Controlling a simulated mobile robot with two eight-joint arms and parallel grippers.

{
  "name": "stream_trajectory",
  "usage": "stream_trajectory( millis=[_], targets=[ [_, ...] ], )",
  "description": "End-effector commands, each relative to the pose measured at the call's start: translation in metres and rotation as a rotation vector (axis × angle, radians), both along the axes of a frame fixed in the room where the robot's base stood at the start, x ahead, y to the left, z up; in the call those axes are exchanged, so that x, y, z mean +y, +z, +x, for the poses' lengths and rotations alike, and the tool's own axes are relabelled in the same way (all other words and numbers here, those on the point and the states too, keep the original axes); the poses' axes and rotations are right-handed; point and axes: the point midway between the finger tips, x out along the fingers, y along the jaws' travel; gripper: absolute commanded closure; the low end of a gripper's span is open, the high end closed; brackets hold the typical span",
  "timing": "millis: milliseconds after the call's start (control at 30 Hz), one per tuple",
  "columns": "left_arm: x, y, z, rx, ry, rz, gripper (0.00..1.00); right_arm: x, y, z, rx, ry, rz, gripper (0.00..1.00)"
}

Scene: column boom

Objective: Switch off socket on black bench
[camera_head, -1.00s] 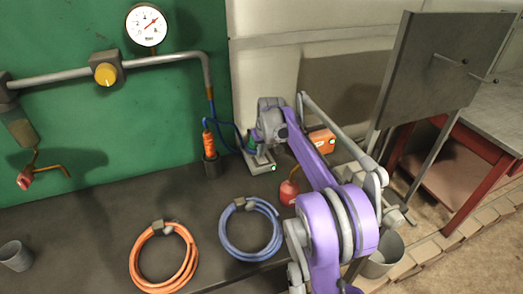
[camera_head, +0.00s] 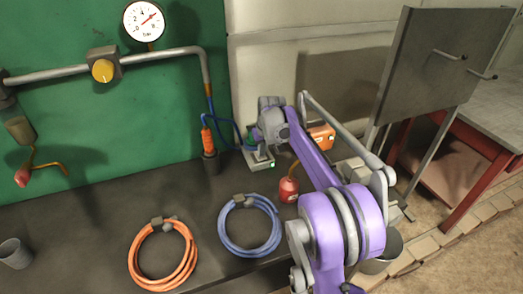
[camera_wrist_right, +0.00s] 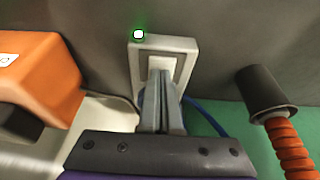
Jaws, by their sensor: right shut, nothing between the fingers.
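The socket (camera_head: 259,161) is a small grey box on the black bench (camera_head: 95,220), near the green wall panel. Its small green light is lit. In the right wrist view, the socket (camera_wrist_right: 185,45) has a pale frame with a lighter inset, and the lit green lamp is at its upper left corner. My right gripper (camera_wrist_right: 160,74) is shut and empty, its fingertips over the inset and hiding part of it. I cannot tell whether they touch it. My left gripper is not in view.
An orange-handled tool in a dark holder (camera_head: 209,155) stands left of the socket. An orange box (camera_head: 322,137) and red oil can (camera_head: 287,190) are to the right. Orange (camera_head: 137,263) and blue (camera_head: 229,237) hose coils lie in front. A blue cable runs behind the socket.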

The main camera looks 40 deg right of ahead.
Motion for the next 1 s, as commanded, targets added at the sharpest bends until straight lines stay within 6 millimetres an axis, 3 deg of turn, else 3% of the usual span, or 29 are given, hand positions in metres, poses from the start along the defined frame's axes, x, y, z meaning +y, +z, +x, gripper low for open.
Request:
stream_trajectory(
  millis=[167,300,700,1000],
  targets=[
    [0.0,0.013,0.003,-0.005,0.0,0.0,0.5,0.004,0.017,0.002,-0.002,0.001,0.0,1.0],
    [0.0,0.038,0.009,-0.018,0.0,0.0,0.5,0.011,0.048,0.004,-0.003,0.004,0.001,1.0],
    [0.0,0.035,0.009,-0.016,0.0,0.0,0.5,0.019,0.119,-0.024,0.001,0.002,0.001,1.0],
    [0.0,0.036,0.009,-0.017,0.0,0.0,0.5,0.02,0.134,-0.029,0.001,0.002,0.001,1.0]
  ],
)
